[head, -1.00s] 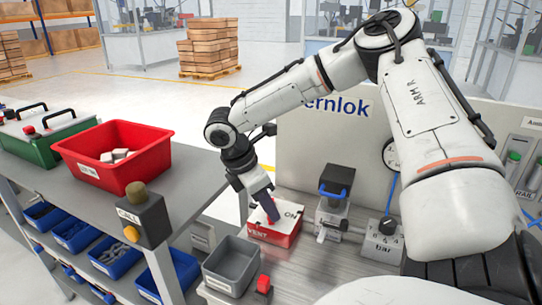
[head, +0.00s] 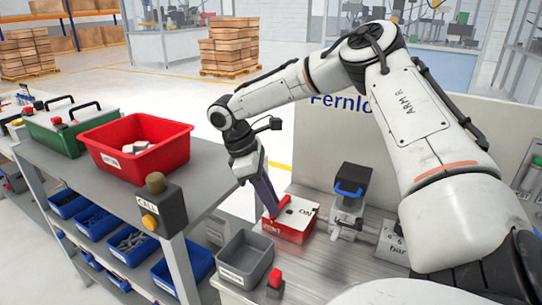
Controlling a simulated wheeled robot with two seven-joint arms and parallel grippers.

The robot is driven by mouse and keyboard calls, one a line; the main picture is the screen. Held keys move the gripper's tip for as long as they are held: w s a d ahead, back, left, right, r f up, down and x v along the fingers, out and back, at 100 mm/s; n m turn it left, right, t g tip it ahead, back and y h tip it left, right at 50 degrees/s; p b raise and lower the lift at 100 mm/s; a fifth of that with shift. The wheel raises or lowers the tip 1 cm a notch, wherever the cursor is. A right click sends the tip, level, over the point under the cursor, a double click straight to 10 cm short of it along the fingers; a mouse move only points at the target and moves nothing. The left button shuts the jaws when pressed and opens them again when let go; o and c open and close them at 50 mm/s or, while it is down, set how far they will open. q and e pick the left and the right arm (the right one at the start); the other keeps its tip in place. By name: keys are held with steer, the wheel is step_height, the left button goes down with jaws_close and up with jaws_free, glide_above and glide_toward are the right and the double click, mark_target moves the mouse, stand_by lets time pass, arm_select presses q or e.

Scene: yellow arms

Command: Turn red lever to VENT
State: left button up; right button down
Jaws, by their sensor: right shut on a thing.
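The valve box (head: 291,228) is red with a white top, marked ON at its far right and VENT on its front left. The red lever (head: 270,226) is on top of the box, at its left side near the VENT marking. My right gripper (head: 267,202) reaches down from the upper left and is shut on the red lever. Its dark fingers hide part of the lever, so its exact angle is hard to tell. My left gripper is not in view.
A grey bin (head: 245,258) and a red-topped button (head: 275,279) stand in front of the box. A dark device with a blue handle (head: 350,188) stands to its right. A call-button post (head: 160,207) and shelf with a red bin (head: 136,146) are at left.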

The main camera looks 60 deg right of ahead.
steer(key=c, duration=1.9)
jaws_free()
steer(key=v, duration=1)
steer(key=shift+r+b, duration=0.25)
steer(key=shift+b, duration=0.05)
